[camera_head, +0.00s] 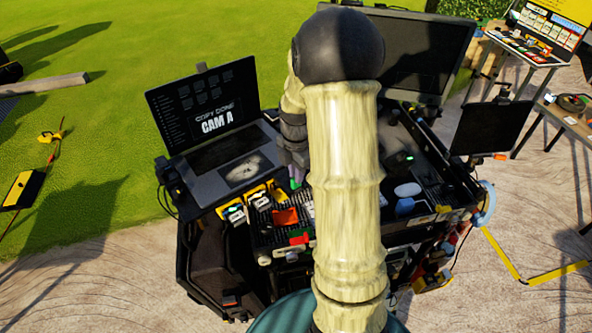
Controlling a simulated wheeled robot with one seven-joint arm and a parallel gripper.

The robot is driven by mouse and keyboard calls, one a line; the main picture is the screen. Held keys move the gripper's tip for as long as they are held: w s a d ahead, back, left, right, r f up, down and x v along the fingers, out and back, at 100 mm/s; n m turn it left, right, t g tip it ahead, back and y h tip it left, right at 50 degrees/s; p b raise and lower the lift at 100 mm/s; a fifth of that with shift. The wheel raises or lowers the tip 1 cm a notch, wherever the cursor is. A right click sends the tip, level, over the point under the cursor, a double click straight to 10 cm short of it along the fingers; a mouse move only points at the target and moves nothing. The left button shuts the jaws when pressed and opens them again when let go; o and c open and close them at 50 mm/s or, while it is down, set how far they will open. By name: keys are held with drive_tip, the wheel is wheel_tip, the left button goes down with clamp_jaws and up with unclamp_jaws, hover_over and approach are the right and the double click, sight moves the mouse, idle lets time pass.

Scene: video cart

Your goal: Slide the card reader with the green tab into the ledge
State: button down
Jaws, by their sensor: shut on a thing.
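My gripper (295,173) is partly in view left of my pale arm, pointing down over the cart top, and largely hidden by the arm. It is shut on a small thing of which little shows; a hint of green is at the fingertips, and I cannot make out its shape. Card-reader-like units with yellow parts, one on the left (232,214) and one beside it (257,198), stand at the cart's front left. The ledge cannot be picked out clearly; the arm covers the middle of the cart.
An open laptop (213,133) reading "COPY DONE CAM A" stands left of the gripper. A red-orange block (285,217) lies close in front. A large monitor (425,55) stands behind and a smaller screen (490,127) at right. A blue-white object (406,191) lies right of the arm.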

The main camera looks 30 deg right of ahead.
sight(286, 176)
drive_tip(key=shift+w+f+b, duration=0.15)
drive_tip(key=shift+f+b, duration=0.95)
drive_tip(key=shift+f, duration=0.5)
drive_tip(key=shift+f+b, duration=0.65)
drive_tip(key=shift+f, duration=0.3)
drive_tip(key=shift+w+f+b, duration=0.15)
drive_tip(key=shift+f+b, duration=0.3)
drive_tip(key=shift+f, duration=0.45)
drive_tip(key=shift+p, duration=0.35)
drive_tip(key=shift+w+a+p, duration=0.15)
drive_tip(key=shift+w+p, duration=0.1)
drive_tip(key=shift+w, duration=0.5)
drive_tip(key=shift+w+a+p, duration=0.1)
drive_tip(key=shift+w+p, duration=0.15)
drive_tip(key=shift+w, duration=0.5)
drive_tip(key=shift+w+a, duration=0.1)
drive_tip(key=shift+w, duration=0.3)
drive_tip(key=shift+w, duration=0.15)
